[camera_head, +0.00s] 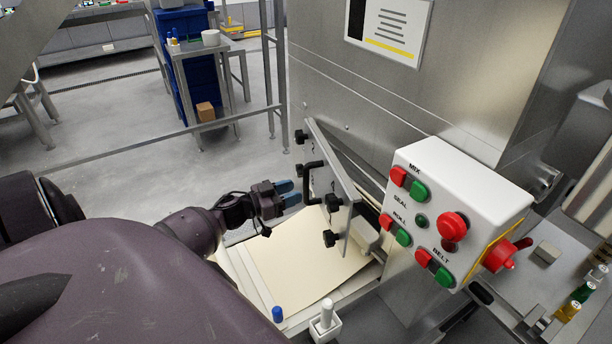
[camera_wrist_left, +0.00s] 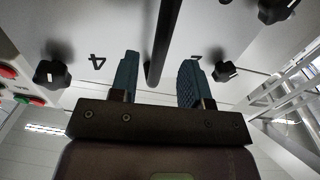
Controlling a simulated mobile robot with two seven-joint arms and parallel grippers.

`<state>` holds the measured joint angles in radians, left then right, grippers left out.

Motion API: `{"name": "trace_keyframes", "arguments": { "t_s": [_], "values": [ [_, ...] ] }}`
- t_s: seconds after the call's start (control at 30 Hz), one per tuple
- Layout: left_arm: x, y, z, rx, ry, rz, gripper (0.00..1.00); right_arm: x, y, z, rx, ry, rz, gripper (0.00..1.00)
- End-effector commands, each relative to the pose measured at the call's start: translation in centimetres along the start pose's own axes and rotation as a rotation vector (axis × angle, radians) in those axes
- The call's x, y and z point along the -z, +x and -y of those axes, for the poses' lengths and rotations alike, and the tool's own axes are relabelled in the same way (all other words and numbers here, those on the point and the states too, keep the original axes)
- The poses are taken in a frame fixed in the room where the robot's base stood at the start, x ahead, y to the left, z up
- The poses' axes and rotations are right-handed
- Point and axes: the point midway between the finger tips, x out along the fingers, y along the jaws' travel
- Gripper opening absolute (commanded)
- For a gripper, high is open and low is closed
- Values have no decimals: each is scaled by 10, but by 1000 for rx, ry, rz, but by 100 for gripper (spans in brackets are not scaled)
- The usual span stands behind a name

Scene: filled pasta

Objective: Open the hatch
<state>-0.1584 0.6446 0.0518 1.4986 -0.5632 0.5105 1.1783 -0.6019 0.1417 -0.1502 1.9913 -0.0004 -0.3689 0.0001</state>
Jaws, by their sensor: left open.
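The hatch (camera_head: 343,200) is a grey metal plate on the machine's side, with black knobs and a black bar handle (camera_head: 306,183). A dark wedge shows behind the plate on its right; I cannot tell how far the hatch is ajar. My left gripper (camera_head: 290,193) is open, its blue fingertips just left of the handle and seemingly short of it. In the left wrist view the pale hatch face (camera_wrist_left: 225,65) fills the top. The handle (camera_wrist_left: 163,40) lines up between the open fingers (camera_wrist_left: 157,78), with a knob on either side. My right gripper is not in view.
A white control box (camera_head: 455,195) with red and green buttons juts out right of the hatch. A pale dough sheet (camera_head: 300,265) lies below it. A blue-capped item (camera_head: 277,314) and a white knob (camera_head: 326,315) stand at the front. Open floor lies behind the gripper.

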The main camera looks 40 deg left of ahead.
Motion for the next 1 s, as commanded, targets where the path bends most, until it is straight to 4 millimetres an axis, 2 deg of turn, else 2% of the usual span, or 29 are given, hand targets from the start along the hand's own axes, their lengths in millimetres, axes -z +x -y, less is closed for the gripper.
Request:
{"name": "trace_keyframes", "arguments": {
  "t_s": [0.1,0.3,0.73,1.0],
  "values": [
    [1,20,0,0,1,-2,43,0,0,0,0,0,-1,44],
    [0,42,0,0,0,-1,43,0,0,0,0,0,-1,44],
    [0,50,0,1,0,1,43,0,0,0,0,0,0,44],
    [0,49,0,1,1,1,3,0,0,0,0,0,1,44]
  ]
}}
